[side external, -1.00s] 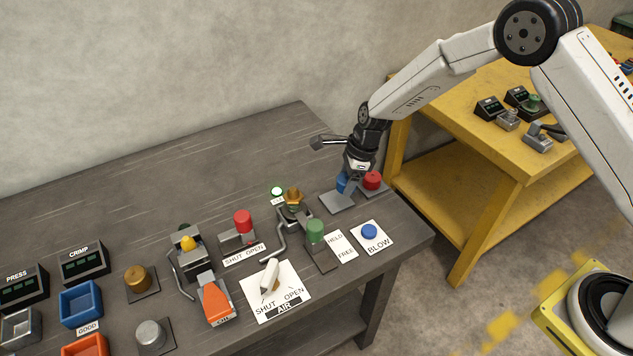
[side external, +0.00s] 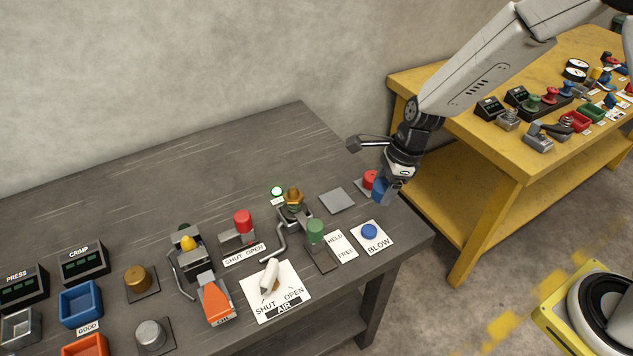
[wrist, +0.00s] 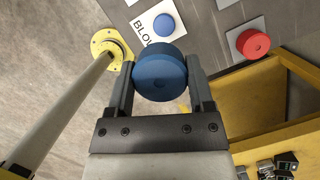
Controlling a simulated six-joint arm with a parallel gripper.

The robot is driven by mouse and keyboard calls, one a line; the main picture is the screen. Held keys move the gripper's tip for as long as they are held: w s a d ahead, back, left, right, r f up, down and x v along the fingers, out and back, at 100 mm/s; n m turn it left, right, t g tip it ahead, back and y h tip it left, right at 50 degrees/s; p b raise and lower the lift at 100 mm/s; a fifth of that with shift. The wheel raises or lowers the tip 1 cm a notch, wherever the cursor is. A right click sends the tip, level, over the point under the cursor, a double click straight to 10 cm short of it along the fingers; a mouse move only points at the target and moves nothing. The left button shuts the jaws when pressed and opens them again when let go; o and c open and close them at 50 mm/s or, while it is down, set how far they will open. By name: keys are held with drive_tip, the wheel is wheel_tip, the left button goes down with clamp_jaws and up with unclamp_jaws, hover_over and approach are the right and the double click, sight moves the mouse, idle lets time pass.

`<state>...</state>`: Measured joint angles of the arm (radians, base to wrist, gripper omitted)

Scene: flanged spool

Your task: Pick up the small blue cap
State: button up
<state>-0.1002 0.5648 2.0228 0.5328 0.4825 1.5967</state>
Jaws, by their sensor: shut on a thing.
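The small blue cap (wrist: 160,74) is a short blue cylinder held between the two fingers of my gripper (wrist: 160,88) in the wrist view. In the side external view the blue cap (side external: 380,190) shows at the tip of my gripper (side external: 383,189), in front of the red cap. My gripper is shut on it, near the right edge of the dark table (side external: 250,150). The grey square plate (side external: 337,200) to the left is bare.
A red cap (side external: 370,178) stands on its plate close beside my gripper and also shows in the wrist view (wrist: 253,43). A blue BLOW button (side external: 369,231) is nearer the front. A brass-topped fixture (side external: 293,196) and a green knob (side external: 315,231) stand to the left. A yellow bench (side external: 455,85) is behind.

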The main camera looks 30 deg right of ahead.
drive_tip(key=shift+s, duration=0.15)
drive_tip(key=shift+r, duration=0.15)
idle(0.5)
drive_tip(key=shift+a+r, duration=0.2)
drive_tip(key=shift+a, duration=0.05)
drive_tip(key=a+r, duration=0.9)
drive_tip(key=r, duration=0.1)
drive_tip(key=shift+w+r, duration=0.2)
drive_tip(key=shift+w, duration=0.1)
drive_tip(key=shift+w+a, duration=0.1)
drive_tip(key=w+a+f, duration=0.1)
drive_tip(key=w+f, duration=0.2)
drive_tip(key=w, duration=0.1)
drive_tip(key=w+a+f, duration=0.1)
drive_tip(key=w+f, duration=0.2)
drive_tip(key=w, duration=0.1)
drive_tip(key=w+a+f, duration=0.2)
drive_tip(key=w+f, duration=0.1)
drive_tip(key=w, duration=0.1)
drive_tip(key=shift+w+a+f, duration=0.15)
drive_tip(key=shift+w+f, duration=0.05)
drive_tip(key=shift+w, duration=0.05)
